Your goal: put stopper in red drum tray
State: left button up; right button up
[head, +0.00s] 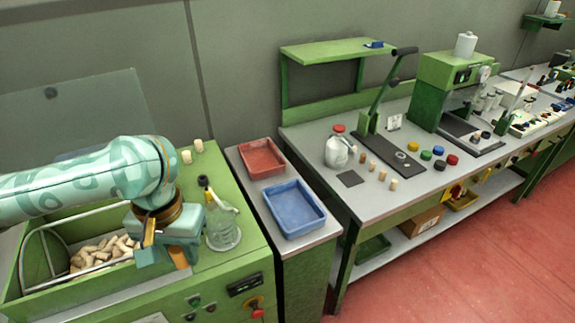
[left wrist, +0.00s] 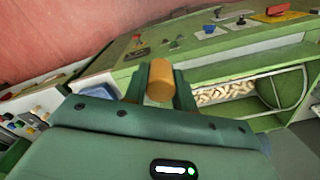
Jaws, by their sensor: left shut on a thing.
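A cork stopper (left wrist: 160,82) is between the two fingers of my left gripper (left wrist: 160,90) in the left wrist view. In the head view my left gripper (head: 165,250) hangs over the green machine, at the right end of its open drum bay, left of the clear bottle. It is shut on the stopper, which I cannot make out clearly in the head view. The red tray (head: 262,170) stands on the grey side table, to the right of and beyond the gripper. It looks empty. My right gripper is not in view.
A blue tray (head: 295,232) sits in front of the red one. A clear spray bottle (head: 222,232) stands between my gripper and the trays. Loose corks (head: 100,250) fill the drum bay. Two corks (head: 192,152) stand at the machine's back. A workbench (head: 400,205) with tools lies right.

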aim_at(267, 171)
jog(key=i+l, duration=0.2)
jog(key=l, duration=0.15)
jog(key=i+l, duration=0.2)
jog(key=l, duration=0.15)
jog(key=i+l+u, duration=0.1)
jog(key=i+l, duration=0.15)
jog(key=i, duration=0.6)
